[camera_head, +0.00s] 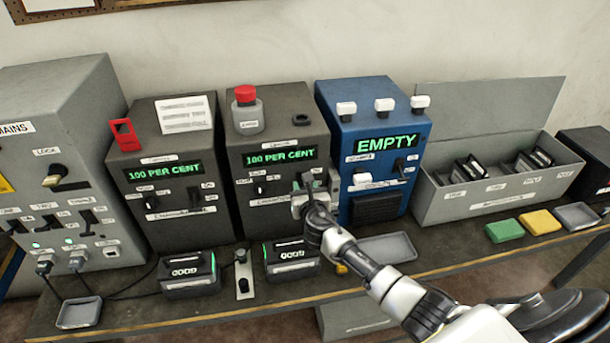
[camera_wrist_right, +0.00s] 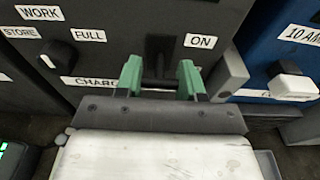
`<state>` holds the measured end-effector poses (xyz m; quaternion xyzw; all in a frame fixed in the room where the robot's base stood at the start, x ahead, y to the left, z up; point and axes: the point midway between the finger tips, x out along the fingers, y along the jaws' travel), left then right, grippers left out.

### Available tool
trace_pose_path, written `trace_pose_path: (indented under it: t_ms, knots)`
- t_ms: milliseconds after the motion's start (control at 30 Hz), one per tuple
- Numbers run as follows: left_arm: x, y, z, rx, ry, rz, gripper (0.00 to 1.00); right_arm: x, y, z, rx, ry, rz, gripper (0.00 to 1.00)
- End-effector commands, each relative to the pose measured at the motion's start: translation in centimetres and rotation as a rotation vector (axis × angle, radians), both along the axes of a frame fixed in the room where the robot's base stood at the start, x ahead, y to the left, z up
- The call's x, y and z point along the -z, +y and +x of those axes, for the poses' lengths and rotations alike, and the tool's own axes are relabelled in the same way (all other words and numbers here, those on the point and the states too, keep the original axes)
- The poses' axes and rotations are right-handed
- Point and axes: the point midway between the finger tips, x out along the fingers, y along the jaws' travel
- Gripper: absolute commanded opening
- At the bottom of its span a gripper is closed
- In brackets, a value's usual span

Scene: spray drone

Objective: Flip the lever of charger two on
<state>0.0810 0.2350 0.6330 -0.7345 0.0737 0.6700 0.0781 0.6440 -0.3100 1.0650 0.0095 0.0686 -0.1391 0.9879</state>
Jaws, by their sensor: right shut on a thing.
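The second charger (camera_head: 225,160) is a dark box with a green "100 PER CENT" display, left of the blue box. My right gripper (camera_head: 314,190) is at the lower right of its front panel and hides the lever there. In the right wrist view, the green fingertips of my right gripper (camera_wrist_right: 160,80) are shut on the dark lever (camera_wrist_right: 159,50), just left of the "ON" label (camera_wrist_right: 201,41). The lever is dark against a dark panel, so its exact setting is unclear. My left gripper is out of view.
A selector knob (camera_wrist_right: 57,55) with work, store and full labels is left of the lever. The other charger (camera_head: 165,165) stands left, the blue "EMPTY" box (camera_head: 372,120) close right. Batteries (camera_head: 190,272) and trays (camera_head: 388,248) lie on the bench front.

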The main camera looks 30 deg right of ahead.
Motion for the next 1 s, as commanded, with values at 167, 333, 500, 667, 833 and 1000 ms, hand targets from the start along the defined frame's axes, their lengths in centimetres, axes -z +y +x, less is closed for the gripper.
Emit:
trace_pose_path:
  t_ms: [167, 333, 500, 667, 833, 1000]
  knots:
    - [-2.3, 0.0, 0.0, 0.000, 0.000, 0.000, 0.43, -1.0, -0.1, 0.2, -0.001, 0.096, 0.026, 0.15]
    - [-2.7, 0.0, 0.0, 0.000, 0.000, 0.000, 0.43, -1.3, -0.2, 0.4, -0.001, 0.187, 0.050, 0.15]
    - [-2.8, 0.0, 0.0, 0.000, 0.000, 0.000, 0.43, -1.5, -0.2, 0.5, -0.001, 0.262, 0.072, 0.15]
    - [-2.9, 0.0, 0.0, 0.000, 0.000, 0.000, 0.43, -1.6, -0.2, 0.6, 0.000, 0.310, 0.086, 0.15]
    - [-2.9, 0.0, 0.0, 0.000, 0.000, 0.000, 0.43, -1.7, -0.2, 0.7, 0.000, 0.336, 0.094, 0.15]
    - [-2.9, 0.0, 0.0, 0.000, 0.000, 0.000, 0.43, -1.7, -0.2, 0.7, 0.001, 0.343, 0.097, 0.15]
